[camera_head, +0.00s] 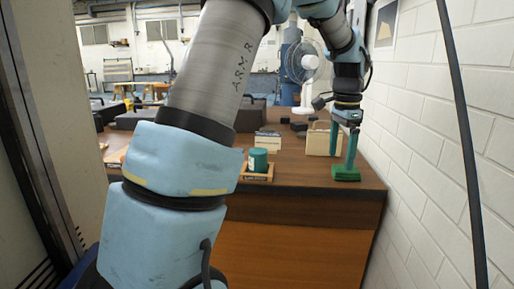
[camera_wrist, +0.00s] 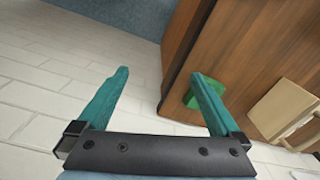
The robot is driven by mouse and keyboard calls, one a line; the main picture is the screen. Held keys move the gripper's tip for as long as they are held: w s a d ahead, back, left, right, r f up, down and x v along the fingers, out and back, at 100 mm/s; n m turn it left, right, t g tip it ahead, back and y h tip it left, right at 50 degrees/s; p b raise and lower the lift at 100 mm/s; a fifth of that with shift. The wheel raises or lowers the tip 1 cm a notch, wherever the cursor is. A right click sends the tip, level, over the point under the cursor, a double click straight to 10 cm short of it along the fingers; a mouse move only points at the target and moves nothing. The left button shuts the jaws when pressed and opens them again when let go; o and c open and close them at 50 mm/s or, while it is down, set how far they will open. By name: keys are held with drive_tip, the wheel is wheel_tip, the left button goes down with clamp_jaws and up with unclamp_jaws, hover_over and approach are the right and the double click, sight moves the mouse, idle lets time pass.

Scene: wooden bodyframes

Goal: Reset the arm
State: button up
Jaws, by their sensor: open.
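My arm crosses the head view from the lower left and comes down again at the right. My gripper (camera_head: 342,160) hangs over the right end of the wooden desk (camera_head: 300,210), its teal fingers pointing down. In the wrist view my gripper (camera_wrist: 160,74) has its two fingers wide apart, with nothing between them. A green object (camera_head: 346,174) sits on the desk near its right front corner, just under the fingertips. It also shows in the wrist view (camera_wrist: 189,99), partly hidden behind the right finger. I cannot tell whether a finger touches it.
A teal cylinder (camera_head: 258,160) stands in a small wooden tray (camera_head: 262,177) on the desk. A light wooden box (camera_head: 319,142) and a white fan (camera_head: 302,64) are farther back. A white brick wall (camera_head: 440,130) runs close along the right. A black cable hangs before it.

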drive_tip(key=s+a+f+n, duration=0.3)
drive_tip(key=s+a+n, duration=0.1)
drive_tip(key=a, duration=0.5)
drive_tip(key=s+a+f+n, duration=0.3)
drive_tip(key=a+n, duration=0.3)
drive_tip(key=a, duration=0.4)
drive_tip(key=s+a+f+n+t, duration=0.1)
drive_tip(key=s+a+f+n, duration=0.2)
drive_tip(key=a, duration=0.6)
drive_tip(key=shift+s+a+f+n, duration=0.3)
drive_tip(key=shift+s+a+n, duration=0.1)
drive_tip(key=shift+s+n, duration=0.6)
drive_tip(key=shift+s, duration=0.1)
